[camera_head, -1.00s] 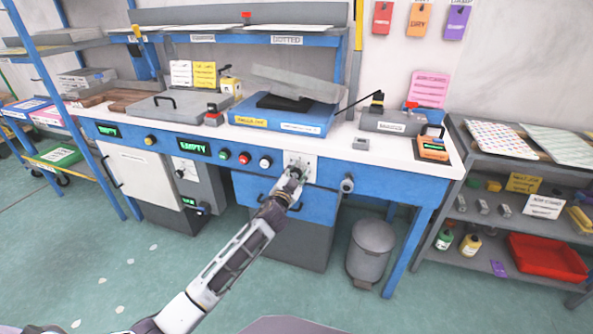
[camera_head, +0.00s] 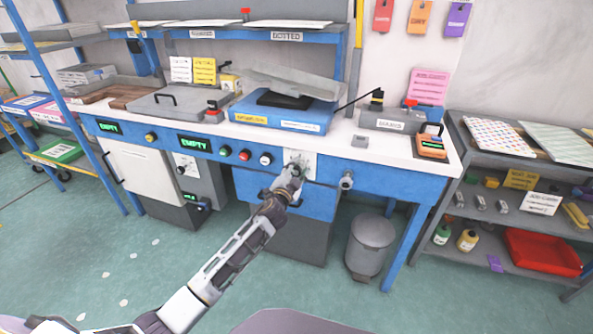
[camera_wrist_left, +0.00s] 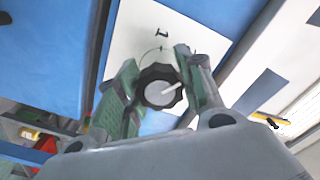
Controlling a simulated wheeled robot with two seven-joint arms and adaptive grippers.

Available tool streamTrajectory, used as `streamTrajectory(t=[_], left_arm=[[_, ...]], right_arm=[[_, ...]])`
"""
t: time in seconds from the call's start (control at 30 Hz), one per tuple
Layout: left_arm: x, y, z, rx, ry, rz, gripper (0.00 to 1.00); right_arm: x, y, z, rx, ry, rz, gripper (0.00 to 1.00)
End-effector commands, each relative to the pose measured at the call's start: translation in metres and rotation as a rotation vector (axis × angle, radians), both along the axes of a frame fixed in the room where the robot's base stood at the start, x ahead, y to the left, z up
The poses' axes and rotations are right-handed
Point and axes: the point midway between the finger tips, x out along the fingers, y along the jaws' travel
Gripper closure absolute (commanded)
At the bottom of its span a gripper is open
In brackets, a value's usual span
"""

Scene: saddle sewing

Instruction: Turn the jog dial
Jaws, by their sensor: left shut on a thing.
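The jog dial (camera_wrist_left: 160,87) is a black scalloped knob with a grey face and a pale pointer line, in the left wrist view. It sits on a white plate (camera_wrist_left: 142,32) with a curved mark. The same white plate shows on the blue bench front in the head view (camera_head: 309,160). My left gripper (camera_wrist_left: 158,90) has a finger on each side of the dial and is shut on it. In the head view my left gripper (camera_head: 292,172) reaches the plate and hides the dial. My right gripper is not in view.
Green, red and white buttons (camera_head: 245,155) sit left of the plate on the bench front. A grey knob (camera_head: 346,181) sticks out to its right. A grey bin (camera_head: 370,246) stands under the bench. A grey shelf (camera_head: 480,215) stands at the right.

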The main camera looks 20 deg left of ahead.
Motion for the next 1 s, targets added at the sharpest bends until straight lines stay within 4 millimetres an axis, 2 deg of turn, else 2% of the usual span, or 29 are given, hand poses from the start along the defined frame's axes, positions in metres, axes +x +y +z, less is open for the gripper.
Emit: streamTrajectory(t=[0.07,0.1,0.27,0.73,1.0], left_arm=[[0.000,0.000,-0.001,-0.001,0.002,-0.001,0.87],[0.000,0.000,-0.001,-0.001,0.002,-0.001,0.61],[0.000,0.000,-0.001,-0.001,0.001,-0.001,0.41],[-0.002,0.000,0.000,-0.002,0.001,-0.001,0.40],[-0.017,0.000,-0.001,-0.001,0.001,-0.001,0.40]], right_arm=[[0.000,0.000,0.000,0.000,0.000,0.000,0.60],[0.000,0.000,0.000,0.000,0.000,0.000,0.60],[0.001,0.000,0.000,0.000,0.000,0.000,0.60],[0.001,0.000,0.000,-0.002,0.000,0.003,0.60],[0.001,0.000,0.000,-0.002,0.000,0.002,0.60]])
